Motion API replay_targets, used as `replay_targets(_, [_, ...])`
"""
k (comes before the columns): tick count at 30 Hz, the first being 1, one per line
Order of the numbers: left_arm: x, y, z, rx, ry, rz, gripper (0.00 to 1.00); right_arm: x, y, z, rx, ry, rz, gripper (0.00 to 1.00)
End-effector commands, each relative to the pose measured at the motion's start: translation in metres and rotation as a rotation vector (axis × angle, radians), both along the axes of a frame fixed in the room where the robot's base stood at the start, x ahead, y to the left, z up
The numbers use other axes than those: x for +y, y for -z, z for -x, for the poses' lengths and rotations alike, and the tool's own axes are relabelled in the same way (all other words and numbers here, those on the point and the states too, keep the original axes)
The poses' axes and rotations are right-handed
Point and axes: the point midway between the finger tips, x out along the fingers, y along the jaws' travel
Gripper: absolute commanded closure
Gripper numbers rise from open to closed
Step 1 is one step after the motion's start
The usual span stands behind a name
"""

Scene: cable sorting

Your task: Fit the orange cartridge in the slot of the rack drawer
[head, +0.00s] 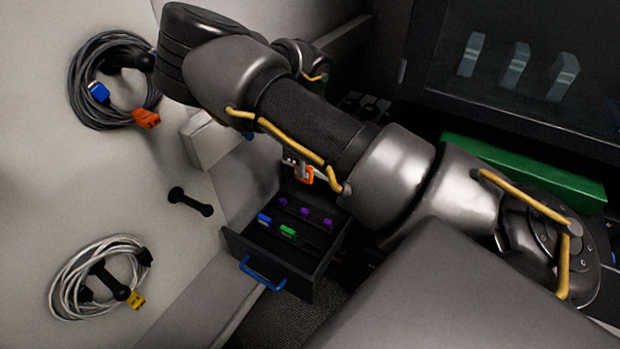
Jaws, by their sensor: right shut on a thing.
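The open rack drawer (322,268) is dark with a blue handle. Inside are purple pieces in a back row, with a blue cartridge (264,218) and a green cartridge (287,231) in front. The dark floor to the right of the green one looks empty; I cannot make out the slot's shape. My right gripper (299,170) is shut on the orange cartridge (306,176) above the drawer's back end. My arm hides most of this gripper and part of the cartridge. My left gripper is not in view.
A grey cable coil (76,92) and a white cable coil (62,285) hang on the pale wall at left, with a black peg (190,201) between them. A green box (530,172) lies at right, below a dark glazed cabinet (430,60).

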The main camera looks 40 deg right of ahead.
Motion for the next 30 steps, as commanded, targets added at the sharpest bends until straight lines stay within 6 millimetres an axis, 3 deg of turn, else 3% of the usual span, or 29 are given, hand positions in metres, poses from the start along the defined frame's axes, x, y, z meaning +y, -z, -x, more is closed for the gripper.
replay_targets(1, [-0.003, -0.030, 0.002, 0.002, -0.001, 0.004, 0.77, -0.006, -0.033, -0.010, -0.003, -0.003, 0.000, 1.00])
replay_targets(9, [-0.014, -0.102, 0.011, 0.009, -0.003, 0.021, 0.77, -0.033, -0.122, -0.059, -0.003, -0.006, 0.000, 1.00])
replay_targets(15, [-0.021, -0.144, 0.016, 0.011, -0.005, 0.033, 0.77, -0.051, -0.179, -0.088, -0.003, -0.003, 0.000, 1.00])
replay_targets(21, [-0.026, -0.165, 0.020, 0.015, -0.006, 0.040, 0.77, -0.062, -0.210, -0.104, -0.001, 0.003, 0.001, 1.00])
replay_targets(30, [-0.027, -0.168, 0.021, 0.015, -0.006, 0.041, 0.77, -0.065, -0.216, -0.109, 0.001, 0.006, -0.001, 1.00])
